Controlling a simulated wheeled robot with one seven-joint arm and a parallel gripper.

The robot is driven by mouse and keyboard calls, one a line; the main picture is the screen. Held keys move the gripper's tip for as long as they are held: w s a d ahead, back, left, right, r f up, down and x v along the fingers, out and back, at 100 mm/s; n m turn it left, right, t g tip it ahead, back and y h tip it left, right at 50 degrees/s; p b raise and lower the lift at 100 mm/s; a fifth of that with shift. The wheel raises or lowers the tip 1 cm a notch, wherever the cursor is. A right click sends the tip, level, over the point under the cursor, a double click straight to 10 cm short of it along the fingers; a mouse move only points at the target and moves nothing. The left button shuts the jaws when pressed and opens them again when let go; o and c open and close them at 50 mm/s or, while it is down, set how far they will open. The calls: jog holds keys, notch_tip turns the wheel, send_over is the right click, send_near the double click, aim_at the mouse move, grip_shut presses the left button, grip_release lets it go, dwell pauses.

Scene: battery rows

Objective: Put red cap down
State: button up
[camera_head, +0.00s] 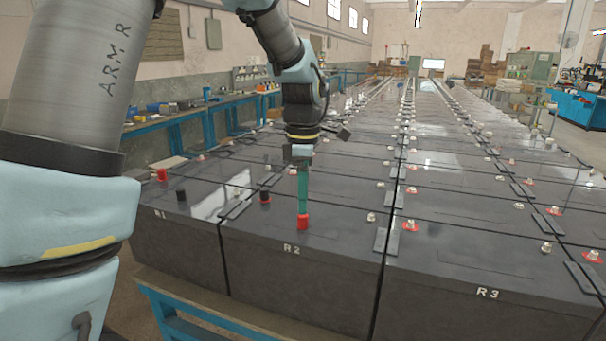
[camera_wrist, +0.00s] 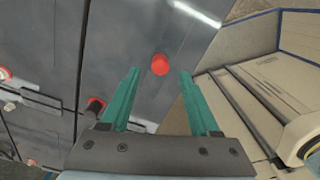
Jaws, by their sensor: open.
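A red cap (camera_head: 303,222) stands upright on top of the battery marked R2 (camera_head: 270,238), near its front edge. My gripper (camera_head: 303,208) points down right over this cap, its green fingers seen edge-on. In the wrist view my gripper (camera_wrist: 160,74) is open, with its two fingers apart. A red cap (camera_wrist: 160,64) shows in the gap near the fingertips, with room on both sides. The head view does not show clearly whether the fingertips touch the cap.
Another red cap (camera_head: 162,175) and a black cap (camera_head: 181,195) stand on battery R1 at left. A black cap (camera_head: 265,197) stands on R2, left of my gripper. Battery R3 (camera_head: 470,275) is at right, with uncapped terminals. Rows of batteries stretch back.

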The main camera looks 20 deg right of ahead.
notch_tip(320, 180, up, 7)
jog(key=w+a+f+m, duration=0.1)
jog(key=a+f+m, duration=0.2)
jog(key=a, duration=0.5)
jog(key=w+a+f+m, duration=0.1)
jog(key=a+f+m, duration=0.2)
jog(key=a, duration=0.5)
jog(key=s+a+f+m, duration=0.3)
jog(key=a+m, duration=0.1)
jog(key=a, duration=0.3)
jog(key=s+a+f+m+t, duration=0.1)
jog(key=s+a+f+m, duration=0.2)
jog(key=a, duration=0.4)
jog(key=shift+a+f+m+t+b, duration=0.15)
jog(key=shift+f+m+t+b, duration=0.15)
jog(key=shift+m+b, duration=0.25)
